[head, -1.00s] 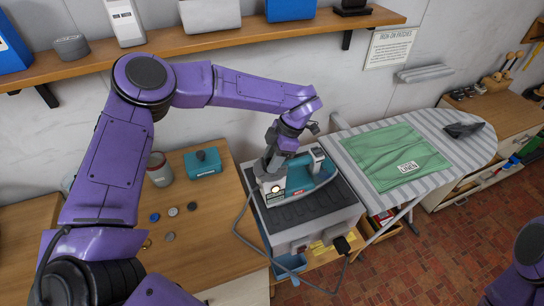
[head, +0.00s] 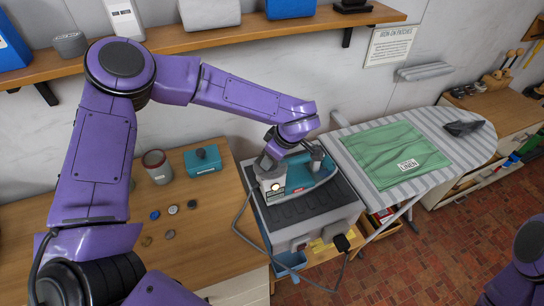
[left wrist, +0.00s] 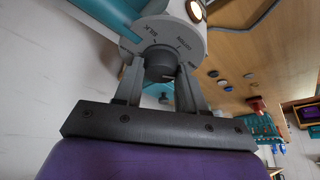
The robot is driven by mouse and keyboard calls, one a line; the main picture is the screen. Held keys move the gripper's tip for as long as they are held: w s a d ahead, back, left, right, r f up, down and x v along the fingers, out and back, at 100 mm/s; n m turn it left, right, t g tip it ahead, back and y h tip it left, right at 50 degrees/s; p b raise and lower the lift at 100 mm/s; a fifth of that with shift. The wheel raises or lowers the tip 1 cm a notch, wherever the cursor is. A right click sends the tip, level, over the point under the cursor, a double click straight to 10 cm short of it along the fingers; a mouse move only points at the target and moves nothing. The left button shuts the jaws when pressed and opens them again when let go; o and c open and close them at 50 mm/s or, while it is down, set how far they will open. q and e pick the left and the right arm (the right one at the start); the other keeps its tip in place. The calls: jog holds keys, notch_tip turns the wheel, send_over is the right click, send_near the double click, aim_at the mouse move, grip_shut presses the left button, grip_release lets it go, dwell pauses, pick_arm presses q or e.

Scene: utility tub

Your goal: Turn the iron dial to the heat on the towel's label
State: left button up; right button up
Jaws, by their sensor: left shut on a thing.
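The teal and grey iron (head: 299,178) rests on the dark ribbed top of a grey station (head: 318,208). A round light (head: 276,187) glows on its grey end. In the left wrist view, the iron's round dial (left wrist: 160,62) sits on a pale disc with printed heat words; one looks like SILK, others are hard to read or hidden. My left gripper (left wrist: 161,78) has its fingers either side of the dial, shut on it. In the head view my left gripper (head: 270,160) is at the iron's grey end. The green towel (head: 398,156) has a white label (head: 408,165) reading LINEN.
The towel lies on a striped ironing board (head: 470,145), right of the station. A cord (head: 238,215) loops down from the iron. A teal box (head: 202,161), a jar (head: 157,166) and several small discs (head: 173,210) stand on the left counter. A shelf (head: 230,37) runs above.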

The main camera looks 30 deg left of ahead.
pick_arm(q)
jog(key=shift+m, duration=0.6)
jog(key=o, duration=1)
jog(key=shift+o, duration=0.2)
jog(key=shift+r, duration=0.1)
jog(key=b+v, duration=0.2)
jog(key=v, duration=0.8)
jog(key=shift+s+r+b, duration=0.15)
jog(key=shift+s+b, duration=0.1)
jog(key=shift+b, duration=0.15)
